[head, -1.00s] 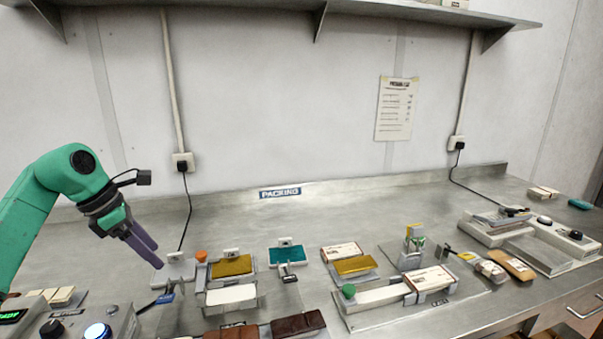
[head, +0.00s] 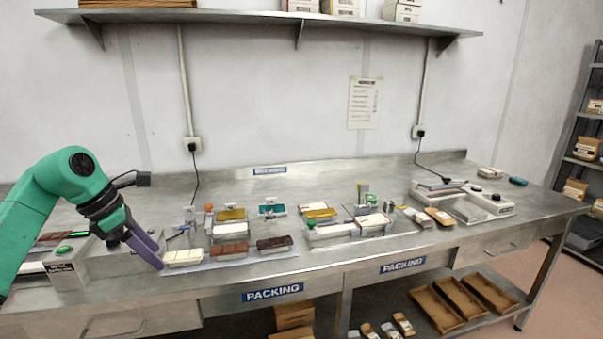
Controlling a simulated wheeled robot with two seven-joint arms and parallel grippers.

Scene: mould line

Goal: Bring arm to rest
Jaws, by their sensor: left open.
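My left arm comes in from the left in the head view, green with a dark wrist. Its left gripper (head: 150,254) has purple fingers pointing down and to the right, open, with nothing seen between them. The fingertips show beside the white chocolate bar (head: 183,257) at the left of a row; I cannot tell whether they touch it. A milk chocolate bar (head: 229,250) and a dark chocolate bar (head: 274,243) lie to its right. My right gripper is not in view.
The steel bench (head: 330,262) holds a gold tray (head: 231,214), a teal tray (head: 271,209), a packing fixture (head: 330,232) and a grey-white machine (head: 470,203). A wall shelf (head: 260,20) runs above. Cardboard trays (head: 435,308) lie on the lower shelf. The bench's front strip is mostly clear.

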